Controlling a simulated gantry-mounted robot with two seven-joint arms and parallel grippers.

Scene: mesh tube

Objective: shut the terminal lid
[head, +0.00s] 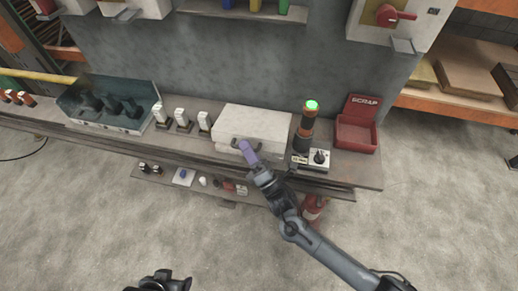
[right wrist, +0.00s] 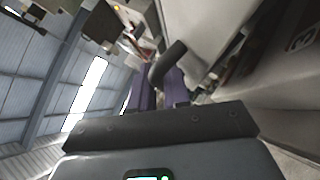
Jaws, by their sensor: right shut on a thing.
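The terminal is a pale box (head: 222,147) on the bench, with a white lid (head: 255,121) over it. A dark curved handle sticks out at its front and shows large in the right wrist view (right wrist: 168,63). My right gripper (head: 246,147) is at the front of the box, with its purple fingers shut on the handle. The fingers hide part of the handle and the front. I cannot tell how wide the gap under the lid is.
Right of the box stand a lit green signal lamp (head: 311,106), a switch box (head: 318,158) and a red scrap bin (head: 356,132). Left are several white-topped parts (head: 181,118) and a dark tray (head: 106,105). Small parts lie on a lower shelf (head: 160,177).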

